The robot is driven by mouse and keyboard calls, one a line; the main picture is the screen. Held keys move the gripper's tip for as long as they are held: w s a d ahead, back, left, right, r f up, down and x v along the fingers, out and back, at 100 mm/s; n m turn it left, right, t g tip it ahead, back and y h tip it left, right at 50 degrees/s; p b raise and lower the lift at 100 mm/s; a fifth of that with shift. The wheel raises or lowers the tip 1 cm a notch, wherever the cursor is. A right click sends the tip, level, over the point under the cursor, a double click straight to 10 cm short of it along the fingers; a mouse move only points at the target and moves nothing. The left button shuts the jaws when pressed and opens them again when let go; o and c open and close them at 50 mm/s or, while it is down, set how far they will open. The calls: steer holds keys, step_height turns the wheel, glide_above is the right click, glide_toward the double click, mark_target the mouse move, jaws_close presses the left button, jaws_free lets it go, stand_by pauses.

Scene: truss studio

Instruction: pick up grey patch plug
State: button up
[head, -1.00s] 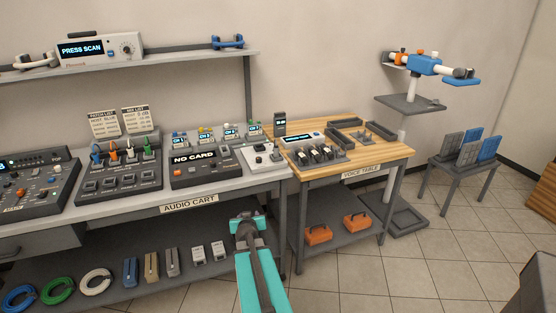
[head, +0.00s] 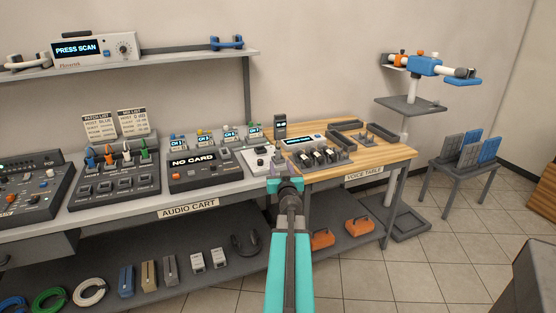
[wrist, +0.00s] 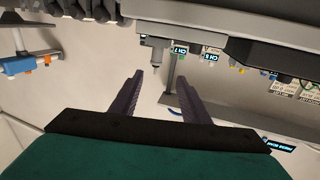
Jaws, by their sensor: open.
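The grey patch plug (head: 127,153) appears to be the pale grey one standing upright in the patch panel (head: 112,190) on the audio cart, at left in the head view. It stands between an orange plug (head: 109,154) and a green plug (head: 143,149), with a blue plug (head: 91,157) further left. I cannot pick it out in the wrist view. My gripper (head: 280,165) is well to the right of it, by the white box at the cart's right end. In the wrist view my gripper (wrist: 162,82) is open, with nothing between its fingers.
The NO CARD unit (head: 205,170) and white box (head: 262,160) stand between the panel and my gripper. A shelf (head: 150,60) runs above the cart. The wooden voice table (head: 385,158) is at right. The lower cart shelf holds coiled cables and small boxes.

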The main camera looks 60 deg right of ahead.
mark_target(278, 153)
steer(key=shift+s+d, duration=0.15)
steer(key=shift+b+x, duration=0.3)
steer(key=shift+x, duration=4)
steer(key=shift+s, duration=0.1)
steer(key=shift+d+f, duration=0.1)
steer(key=shift+d, duration=0.05)
steer(key=shift+f+b+x, duration=0.2)
steer(key=shift+b+x, duration=0.1)
steer(key=shift+x, duration=2.2)
